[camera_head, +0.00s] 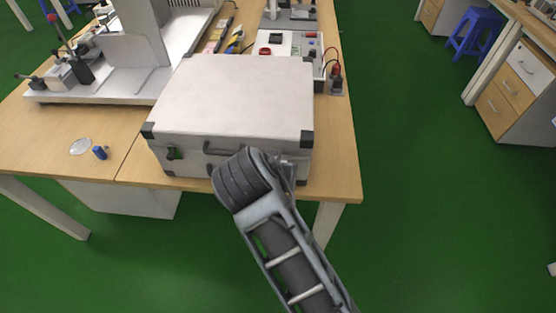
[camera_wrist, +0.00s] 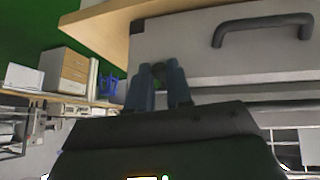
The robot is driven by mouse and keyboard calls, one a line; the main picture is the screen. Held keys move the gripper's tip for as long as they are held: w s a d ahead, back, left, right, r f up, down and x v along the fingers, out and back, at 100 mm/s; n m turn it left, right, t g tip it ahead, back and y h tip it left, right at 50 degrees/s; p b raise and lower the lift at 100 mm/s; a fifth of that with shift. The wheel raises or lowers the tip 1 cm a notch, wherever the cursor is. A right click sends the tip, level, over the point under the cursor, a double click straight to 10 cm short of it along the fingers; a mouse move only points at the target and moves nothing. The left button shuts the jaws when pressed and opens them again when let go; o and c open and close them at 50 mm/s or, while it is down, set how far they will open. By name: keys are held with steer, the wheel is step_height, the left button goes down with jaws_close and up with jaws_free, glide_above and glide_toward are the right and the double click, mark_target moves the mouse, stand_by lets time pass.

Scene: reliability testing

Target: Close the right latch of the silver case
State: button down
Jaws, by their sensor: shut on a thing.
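The silver case (camera_head: 235,95) lies on the wooden table with its lid down and its front facing me. Its dark left latch (camera_head: 173,153) and handle (camera_head: 212,149) show on the front; the handle also shows in the wrist view (camera_wrist: 262,24). My gripper (camera_head: 290,168) is at the right part of the case front, mostly hidden by my own wrist in the head view. In the wrist view, my gripper's two fingers (camera_wrist: 160,80) are close together, with the small dark right latch (camera_wrist: 158,72) between them. The latch is mostly covered, so its exact position is unclear.
The wooden table (camera_head: 340,150) has a free strip right of the case. A red-and-black device (camera_head: 336,80) stands behind that strip. A blue cylinder (camera_head: 99,153) and a clear disc (camera_head: 80,146) lie left.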

steer(key=shift+w+r+g+p, duration=0.55)
steer(key=shift+r+g+p, duration=0.2)
steer(key=shift+g+p, duration=0.4)
steer(key=shift+w+d+r+g, duration=0.1)
steer(key=shift+w+g, duration=0.2)
steer(key=shift+g, duration=0.45)
steer(key=shift+w+r+g, duration=0.1)
steer(key=shift+w+g, duration=0.15)
steer(key=shift+g, duration=0.45)
steer(key=c, duration=1)
jaws_free()
steer(key=shift+c, duration=0.2)
steer(key=v, duration=0.7)
steer(key=shift+w, duration=0.25)
steer(key=shift+s+r, duration=0.15)
steer(key=shift+r, duration=0.15)
